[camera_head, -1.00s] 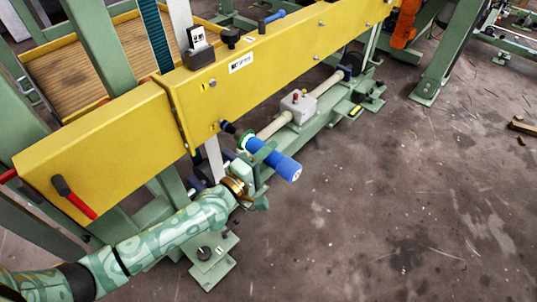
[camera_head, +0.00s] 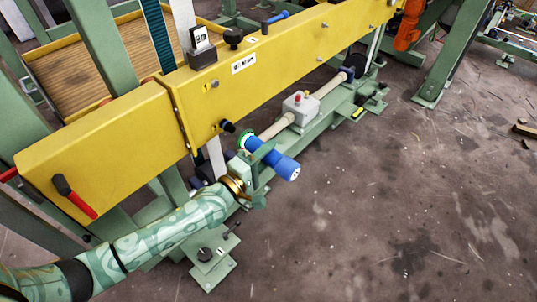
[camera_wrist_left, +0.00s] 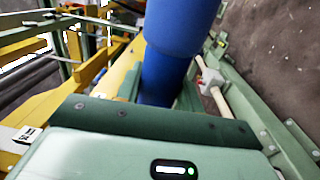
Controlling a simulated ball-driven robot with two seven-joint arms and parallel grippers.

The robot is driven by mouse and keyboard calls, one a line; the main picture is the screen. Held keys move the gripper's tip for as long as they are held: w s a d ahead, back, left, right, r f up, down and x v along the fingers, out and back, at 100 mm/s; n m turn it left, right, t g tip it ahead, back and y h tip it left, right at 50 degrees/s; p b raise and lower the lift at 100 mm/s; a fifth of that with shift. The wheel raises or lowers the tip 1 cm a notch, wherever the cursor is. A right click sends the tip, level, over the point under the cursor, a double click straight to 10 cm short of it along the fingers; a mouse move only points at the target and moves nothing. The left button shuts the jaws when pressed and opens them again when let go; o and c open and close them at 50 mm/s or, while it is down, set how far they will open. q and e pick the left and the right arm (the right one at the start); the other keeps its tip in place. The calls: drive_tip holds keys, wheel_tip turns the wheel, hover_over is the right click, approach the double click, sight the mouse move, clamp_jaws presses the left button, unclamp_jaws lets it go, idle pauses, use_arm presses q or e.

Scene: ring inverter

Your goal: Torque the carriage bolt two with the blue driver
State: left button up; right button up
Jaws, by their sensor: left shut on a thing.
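The blue driver (camera_head: 284,167) is a thick blue cylinder lying at a slant in front of the yellow beam. My left gripper (camera_head: 262,154) is shut on it near its upper left end. The carriage (camera_head: 301,107) is a pale block with a red knob on a rail. I cannot tell which fastener is bolt two. My right gripper is out of view.
The yellow beam (camera_head: 290,50) runs across behind the driver, with a black knob (camera_head: 228,127) low on its face. A red-and-black handle (camera_head: 73,196) is at its left. Green frame legs (camera_head: 445,65) stand at the right. The floor (camera_head: 400,200) at the right is mostly clear.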

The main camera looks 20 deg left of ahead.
sight(273, 167)
use_arm(q)
drive_tip(key=shift+w+a+r, duration=0.2)
drive_tip(key=shift+w+a, duration=0.15)
drive_tip(key=shift+a, duration=0.35)
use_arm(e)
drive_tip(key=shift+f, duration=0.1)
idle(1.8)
use_arm(q)
drive_tip(key=shift+s+d+p, duration=0.25)
drive_tip(key=shift+d, duration=0.3)
drive_tip(key=shift+s+d+p, duration=0.2)
drive_tip(key=shift+d, duration=0.35)
drive_tip(key=shift+s+d+p, duration=0.25)
drive_tip(key=shift+d, duration=0.45)
drive_tip(key=shift+s+d+p, duration=0.2)
drive_tip(key=shift+d, duration=0.45)
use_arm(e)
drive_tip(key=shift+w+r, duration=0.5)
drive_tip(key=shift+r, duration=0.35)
